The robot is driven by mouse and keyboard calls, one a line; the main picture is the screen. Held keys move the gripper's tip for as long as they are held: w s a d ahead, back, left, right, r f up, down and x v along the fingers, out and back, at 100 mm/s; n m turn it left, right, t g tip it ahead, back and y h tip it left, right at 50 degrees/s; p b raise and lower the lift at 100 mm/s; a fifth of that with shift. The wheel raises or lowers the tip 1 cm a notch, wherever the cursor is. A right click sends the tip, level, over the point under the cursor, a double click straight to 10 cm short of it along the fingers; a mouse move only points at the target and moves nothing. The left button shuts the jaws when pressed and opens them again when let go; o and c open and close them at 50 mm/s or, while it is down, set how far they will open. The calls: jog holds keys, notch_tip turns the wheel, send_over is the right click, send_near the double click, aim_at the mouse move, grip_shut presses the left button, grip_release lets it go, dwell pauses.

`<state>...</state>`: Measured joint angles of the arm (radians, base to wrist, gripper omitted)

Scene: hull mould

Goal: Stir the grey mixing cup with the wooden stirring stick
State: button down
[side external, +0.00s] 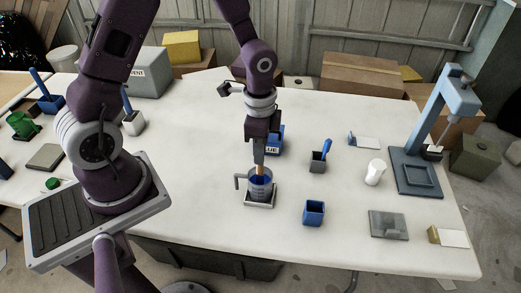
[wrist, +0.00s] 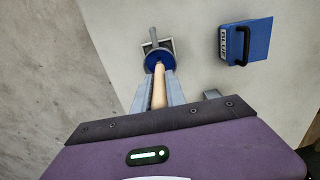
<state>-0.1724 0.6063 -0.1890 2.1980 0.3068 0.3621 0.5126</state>
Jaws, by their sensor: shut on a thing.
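The grey mixing cup (side external: 262,190) stands upright on a small pale square base near the middle of the table, its handle to the left. Blue material shows inside it. In the wrist view the cup (wrist: 151,46) shows at the top, with a blue round area at its mouth. My gripper (side external: 260,160) is right above the cup, pointing down, shut on the wooden stirring stick (side external: 260,171). The stick (wrist: 159,88) runs from between my fingers down into the cup mouth. Its lower end is hidden, so its depth cannot be told.
A blue labelled box (side external: 276,140) stands close behind my gripper. To the right are a dark cup with a blue-handled tool (side external: 319,161), an open blue cup (side external: 313,213), a white cylinder (side external: 375,172) and a blue-grey stand (side external: 418,170). The front table edge beside the cup is clear.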

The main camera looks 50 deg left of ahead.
notch_tip(320, 180, up, 9)
dwell(0.5)
jog(key=shift+r, duration=1.5)
